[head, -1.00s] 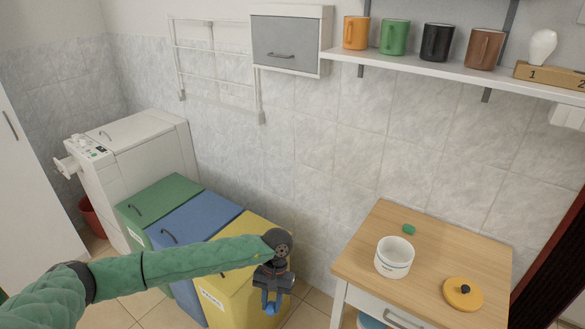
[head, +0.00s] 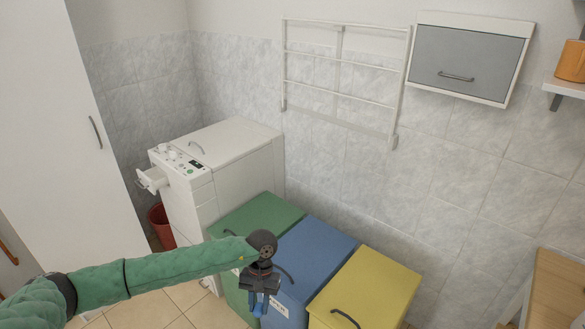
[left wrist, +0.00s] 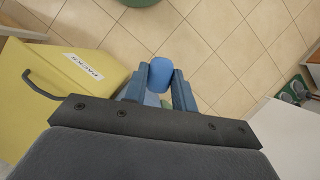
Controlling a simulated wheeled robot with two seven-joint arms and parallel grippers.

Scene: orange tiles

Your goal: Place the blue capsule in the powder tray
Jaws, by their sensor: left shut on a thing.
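My left gripper (head: 259,303) hangs pointing down in front of the blue and green bins in the head view. In the left wrist view its blue fingers (left wrist: 160,88) are shut on the blue capsule (left wrist: 162,71), which sits between the fingertips. The capsule cannot be made out clearly in the head view. The powder tray (head: 152,180) is a small white drawer pulled out from the front of the white washing machine (head: 222,160). It is to the left of my gripper and farther back, well apart from it. My right gripper is not in view.
Green (head: 258,215), blue (head: 318,254) and yellow (head: 375,285) bins stand right of the machine. A red bucket (head: 160,222) stands on its left, near a tall white cabinet (head: 50,120). A wooden table (head: 556,295) is at the right edge. Tiled floor is clear in front.

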